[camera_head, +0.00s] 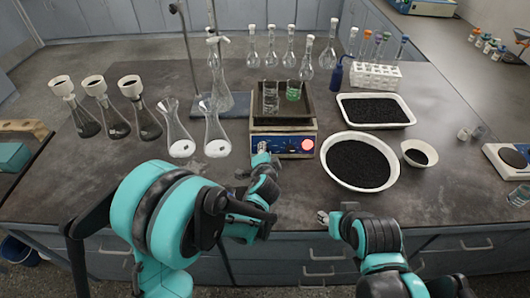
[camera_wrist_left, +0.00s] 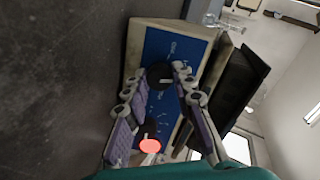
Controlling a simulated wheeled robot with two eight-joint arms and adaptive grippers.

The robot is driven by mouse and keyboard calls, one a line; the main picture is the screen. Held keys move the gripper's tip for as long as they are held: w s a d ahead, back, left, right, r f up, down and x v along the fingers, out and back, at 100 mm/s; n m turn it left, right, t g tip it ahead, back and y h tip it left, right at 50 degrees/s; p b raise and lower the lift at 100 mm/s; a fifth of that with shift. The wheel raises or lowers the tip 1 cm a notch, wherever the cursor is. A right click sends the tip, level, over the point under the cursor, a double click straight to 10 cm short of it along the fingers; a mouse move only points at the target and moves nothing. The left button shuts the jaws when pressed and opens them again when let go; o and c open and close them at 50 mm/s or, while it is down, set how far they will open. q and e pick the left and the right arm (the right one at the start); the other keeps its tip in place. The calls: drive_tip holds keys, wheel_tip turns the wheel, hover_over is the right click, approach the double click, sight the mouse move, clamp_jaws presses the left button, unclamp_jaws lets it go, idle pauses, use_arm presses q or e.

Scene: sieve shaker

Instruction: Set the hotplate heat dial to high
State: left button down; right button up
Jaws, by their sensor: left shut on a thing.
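The hotplate (camera_head: 284,141) stands mid-bench, with a blue front panel and a lit red lamp (camera_head: 307,144) at its right. The panel lettering is too small to read. My left gripper (camera_head: 263,152) is at the left part of the panel. In the left wrist view its fingers (camera_wrist_left: 157,84) are shut on the black dial, one on each side. My right gripper (camera_head: 323,216) is low near the bench's front edge, apart from the hotplate; its jaws are unclear.
Two beakers (camera_head: 271,98) stand on the hotplate's dark top. Flasks (camera_head: 180,138) stand close to its left. A round white bowl of black grains (camera_head: 359,184) sits to its right, with a rectangular tray (camera_head: 408,120) behind. The bench front left is clear.

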use_arm(q)
drive_tip(key=m, duration=0.4)
drive_tip(key=shift+m, duration=0.3)
drive_tip(key=m, duration=0.9)
drive_tip(key=shift+d, duration=0.1)
drive_tip(key=shift+f+m, duration=0.1)
drive_tip(key=shift+m, duration=2)
drive_tip(key=c, duration=1.3)
unclamp_jaws()
drive_tip(key=shift+o, duration=0.2)
